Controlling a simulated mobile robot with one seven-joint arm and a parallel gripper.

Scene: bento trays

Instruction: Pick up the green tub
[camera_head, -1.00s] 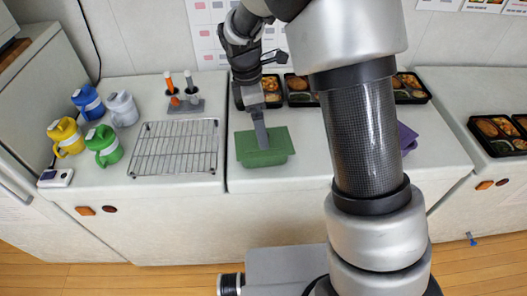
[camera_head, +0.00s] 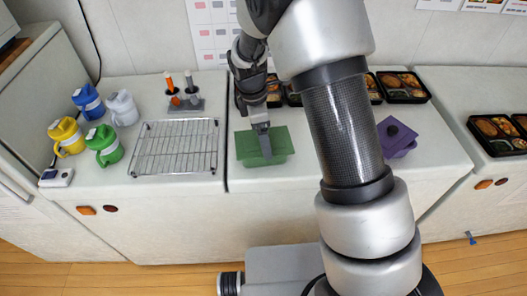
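The green tub (camera_head: 246,152) stands on the middle counter, just right of the gap between counters. It has a flat green top. My gripper (camera_head: 266,158) points down at the tub, and its fingers overlap the tub's middle in the picture. The fingers show as one narrow grey strip, so I cannot tell whether they are open or shut, or whether they touch the tub. Part of the tub's top is hidden behind them.
A purple tub (camera_head: 398,139) with a dark knob stands to the right, beyond my arm. A wire rack (camera_head: 172,148) lies to the left. Several jugs (camera_head: 69,138) stand at the far left. Black bento trays (camera_head: 402,87) line the back, partly hidden by my arm.

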